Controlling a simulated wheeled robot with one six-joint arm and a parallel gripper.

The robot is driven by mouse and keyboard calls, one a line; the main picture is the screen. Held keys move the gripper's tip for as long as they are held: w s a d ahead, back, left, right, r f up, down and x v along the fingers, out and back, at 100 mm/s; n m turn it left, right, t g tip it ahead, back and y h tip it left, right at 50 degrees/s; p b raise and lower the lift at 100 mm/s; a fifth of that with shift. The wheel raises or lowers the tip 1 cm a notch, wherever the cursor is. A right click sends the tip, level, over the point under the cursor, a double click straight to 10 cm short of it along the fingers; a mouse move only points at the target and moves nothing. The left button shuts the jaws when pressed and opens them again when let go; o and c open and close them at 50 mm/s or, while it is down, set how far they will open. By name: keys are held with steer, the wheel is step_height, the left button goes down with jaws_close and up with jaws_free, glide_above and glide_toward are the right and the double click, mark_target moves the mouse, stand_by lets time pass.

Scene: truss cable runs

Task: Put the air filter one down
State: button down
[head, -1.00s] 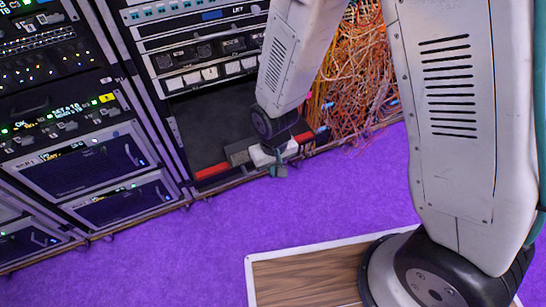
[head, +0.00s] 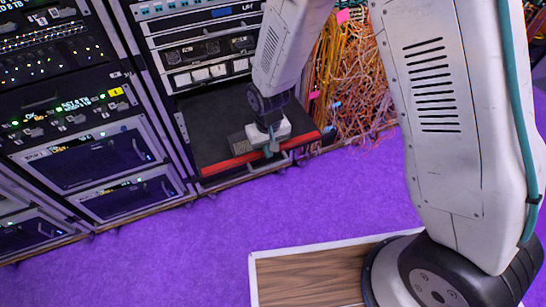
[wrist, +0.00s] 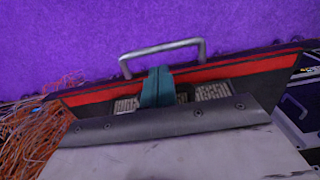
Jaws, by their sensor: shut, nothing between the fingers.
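A black drawer-like unit with a red front strip (head: 245,161) and a metal handle sits low in the middle rack. Its red strip (wrist: 225,74) and handle (wrist: 162,56) show in the wrist view. Pale grey mesh (wrist: 213,92) shows behind the strip, and a grey block (head: 238,143) lies beside my gripper; I cannot tell which of these is the air filter. My gripper (head: 271,150) is over the unit's front. Its teal fingers (wrist: 157,87) are shut and empty, in front of the mesh. My wrist hides part of the mesh.
Rack units (head: 205,75) stand above the black unit. Another rack with lit panels (head: 90,160) is at the left. Tangled orange cables (head: 350,85) hang at the right. The purple floor (head: 180,250) in front is clear.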

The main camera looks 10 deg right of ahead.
steer(key=w+a, duration=0.1)
steer(key=w, duration=0.2)
steer(key=w+a, duration=0.1)
steer(key=w, duration=0.3)
steer(key=w+a, duration=0.1)
steer(key=w, duration=0.2)
steer(key=shift+w, duration=0.15)
steer(key=s, duration=0.2)
steer(key=s+d, duration=0.1)
steer(key=s, duration=0.1)
step_height(320, 180, up, 10)
steer(key=shift+d, duration=0.1)
steer(key=s+d+r+m, duration=0.1)
steer(key=s+d+r, duration=1)
steer(key=s, duration=0.4)
steer(key=s+d+r+m+t, duration=0.1)
steer(key=s+d+r+m, duration=0.1)
steer(key=s+d+r, duration=1)
steer(key=s, duration=0.3)
steer(key=shift+s+r, duration=0.15)
steer(key=shift+r, duration=0.1)
